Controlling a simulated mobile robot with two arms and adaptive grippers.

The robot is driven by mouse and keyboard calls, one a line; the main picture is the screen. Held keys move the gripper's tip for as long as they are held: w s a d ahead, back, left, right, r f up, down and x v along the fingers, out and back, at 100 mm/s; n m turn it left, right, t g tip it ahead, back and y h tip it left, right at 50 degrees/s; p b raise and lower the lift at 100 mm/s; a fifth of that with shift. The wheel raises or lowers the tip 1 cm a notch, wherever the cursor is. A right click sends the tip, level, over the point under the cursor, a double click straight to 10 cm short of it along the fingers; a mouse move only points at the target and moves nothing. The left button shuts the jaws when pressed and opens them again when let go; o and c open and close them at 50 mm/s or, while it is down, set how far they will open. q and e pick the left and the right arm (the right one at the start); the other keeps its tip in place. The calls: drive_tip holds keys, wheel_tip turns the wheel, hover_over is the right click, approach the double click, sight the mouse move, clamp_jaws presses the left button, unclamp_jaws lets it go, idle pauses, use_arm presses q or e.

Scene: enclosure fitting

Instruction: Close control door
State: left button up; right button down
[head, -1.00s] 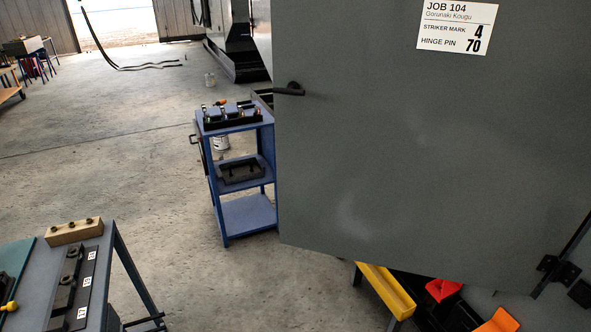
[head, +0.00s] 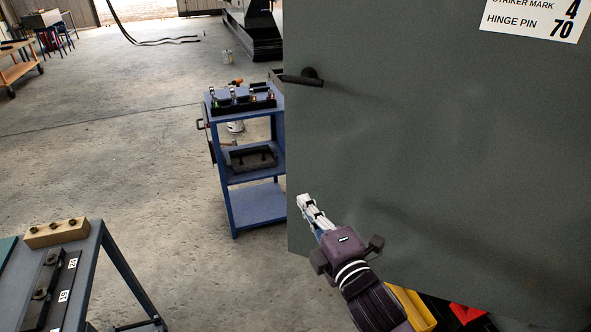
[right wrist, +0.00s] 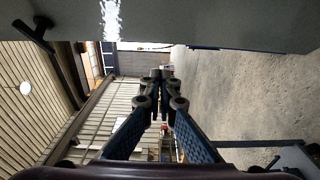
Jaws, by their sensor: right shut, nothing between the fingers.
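The control door is a large grey panel (head: 430,140) filling the right of the head view. Its dark handle (head: 302,77) sits near its left edge. The enclosure opening is not visible, so I cannot tell the door's angle. My right gripper (head: 304,202) is shut and empty, in front of the door's lower left edge and below the handle. In the right wrist view its fingers (right wrist: 160,92) are together, with the door (right wrist: 220,22) along the top and the handle (right wrist: 35,30) at top left. I cannot tell whether the gripper touches the door. My left gripper is not in view.
A blue shelf cart (head: 258,205) stands just left of the door. A workbench (head: 92,245) with a wooden block (head: 56,232) is at lower left. A yellow bin (head: 412,308) shows under the door. Open concrete floor lies between bench and cart.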

drive_tip(key=p, duration=0.2)
approach(290, 159)
drive_tip(key=w+a, duration=0.1)
drive_tip(key=a, duration=0.3)
drive_tip(key=w, duration=0.1)
drive_tip(key=w+d+p, duration=0.1)
drive_tip(key=w, duration=0.1)
drive_tip(key=shift+w, duration=0.3)
drive_tip(key=shift+w+d+f, duration=0.15)
drive_tip(key=shift+w+d, duration=0.15)
drive_tip(key=shift+w, duration=0.1)
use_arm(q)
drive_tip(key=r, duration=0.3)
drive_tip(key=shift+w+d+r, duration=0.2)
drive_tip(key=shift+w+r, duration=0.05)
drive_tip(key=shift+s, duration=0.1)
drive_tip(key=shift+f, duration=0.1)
use_arm(e)
drive_tip(key=shift+w, duration=0.15)
